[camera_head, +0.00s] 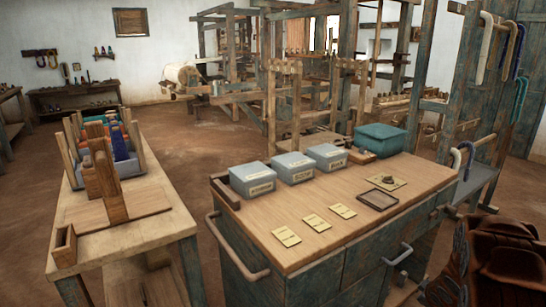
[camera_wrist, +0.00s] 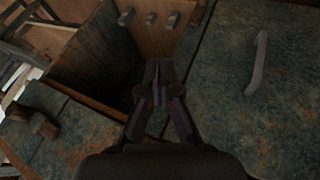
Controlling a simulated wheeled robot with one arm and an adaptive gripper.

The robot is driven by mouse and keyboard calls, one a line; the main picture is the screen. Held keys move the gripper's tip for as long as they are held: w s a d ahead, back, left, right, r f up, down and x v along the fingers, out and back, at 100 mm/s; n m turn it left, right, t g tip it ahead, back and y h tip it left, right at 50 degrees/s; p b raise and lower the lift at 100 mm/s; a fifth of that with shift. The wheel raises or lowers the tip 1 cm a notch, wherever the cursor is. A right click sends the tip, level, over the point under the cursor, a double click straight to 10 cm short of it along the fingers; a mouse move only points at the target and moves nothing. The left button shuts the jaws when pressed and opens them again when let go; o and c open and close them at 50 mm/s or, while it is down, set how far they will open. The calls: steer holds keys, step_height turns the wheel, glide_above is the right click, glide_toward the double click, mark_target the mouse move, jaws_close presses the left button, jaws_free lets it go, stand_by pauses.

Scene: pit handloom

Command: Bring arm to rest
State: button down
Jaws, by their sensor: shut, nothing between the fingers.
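My gripper (camera_wrist: 159,92) shows in the wrist view, with its dark fingers together and nothing between them. It is in front of a dark open recess (camera_wrist: 95,60) with a wooden panel (camera_wrist: 165,38) beside it. I cannot tell the gap between the fingers and these surfaces. The gripper cannot be made out in the head view.
A worn teal panel with a pale handle (camera_wrist: 257,62) is right of the fingers. The head view shows a wood-topped cabinet (camera_head: 262,213) with three grey boxes and a teal box (camera_head: 380,138), a side table (camera_head: 150,237) at left, and a loom frame (camera_head: 297,95) behind. Brown floor lies between.

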steer(key=s+a+r+m+g+h+p, duration=0.1)
steer(key=s+a+r+p, duration=0.25)
steer(key=r, duration=0.55)
steer(key=s+a+r+m+g+p, duration=0.1)
steer(key=s+a+r+m+p, duration=0.2)
steer(key=r, duration=0.5)
steer(key=s+a+r+g+h+p, duration=0.1)
steer(key=s+a+r+g+p, duration=0.15)
steer(key=s+r, duration=0.45)
steer(key=s+a+r+g+y+p, duration=0.2)
steer(key=s+a+r+p, duration=0.3)
steer(key=s+a+r, duration=0.4)
steer(key=s+a+r+m+g+y+p, duration=0.1)
steer(key=s+a+r+p, duration=0.4)
steer(key=s+a+r, duration=0.5)
steer(key=s+a+g+y, duration=0.1)
steer(key=s+a, duration=0.3)
steer(key=s, duration=0.3)
steer(key=shift+r+m, duration=0.2)
steer(key=shift+m, duration=0.1)
steer(key=c, duration=1.9)
jaws_free()
